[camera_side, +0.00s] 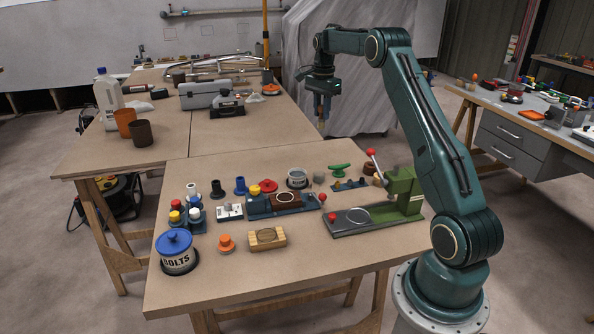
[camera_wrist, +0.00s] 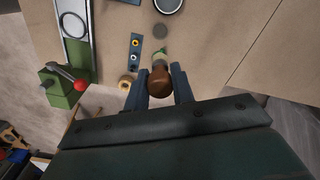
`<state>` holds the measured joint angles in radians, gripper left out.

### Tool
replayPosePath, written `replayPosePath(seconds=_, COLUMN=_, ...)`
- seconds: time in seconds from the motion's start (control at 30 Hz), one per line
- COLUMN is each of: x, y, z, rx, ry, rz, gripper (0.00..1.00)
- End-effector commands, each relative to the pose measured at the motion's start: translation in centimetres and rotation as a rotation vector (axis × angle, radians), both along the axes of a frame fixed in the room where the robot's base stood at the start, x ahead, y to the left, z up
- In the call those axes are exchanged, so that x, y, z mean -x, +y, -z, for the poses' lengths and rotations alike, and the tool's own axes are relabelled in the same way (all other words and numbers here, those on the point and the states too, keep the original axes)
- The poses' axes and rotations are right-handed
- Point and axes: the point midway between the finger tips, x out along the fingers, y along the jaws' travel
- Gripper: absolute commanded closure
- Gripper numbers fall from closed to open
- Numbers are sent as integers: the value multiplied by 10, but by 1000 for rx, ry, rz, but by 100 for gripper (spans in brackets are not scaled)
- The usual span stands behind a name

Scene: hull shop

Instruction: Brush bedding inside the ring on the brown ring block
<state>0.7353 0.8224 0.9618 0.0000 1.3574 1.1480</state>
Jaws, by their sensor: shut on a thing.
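My gripper (camera_side: 323,106) is raised above the far edge of the front table in the side view. In the wrist view its two fingers (camera_wrist: 160,90) are shut on a round brown handle (camera_wrist: 160,77), probably the brush's. The brown ring block (camera_side: 286,200), dark brown with a pale ring on top, sits in a blue fixture (camera_side: 259,208) on the front table, well below and left of my gripper. A grey tin (camera_side: 297,181) behind it has an unreadable label.
A green press (camera_side: 403,187) with a red ball knob stands right.

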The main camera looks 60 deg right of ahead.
Motion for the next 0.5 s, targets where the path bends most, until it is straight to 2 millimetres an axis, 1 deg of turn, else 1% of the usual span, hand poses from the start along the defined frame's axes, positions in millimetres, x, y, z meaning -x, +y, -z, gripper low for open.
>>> replayPosePath(seconds=0.37, x=-1, y=1, z=1, rx=0, ry=0, rz=0, gripper=98)
replayPosePath(seconds=0.5, x=-6, y=5, z=10, rx=0, ry=1, rz=-1, gripper=98)
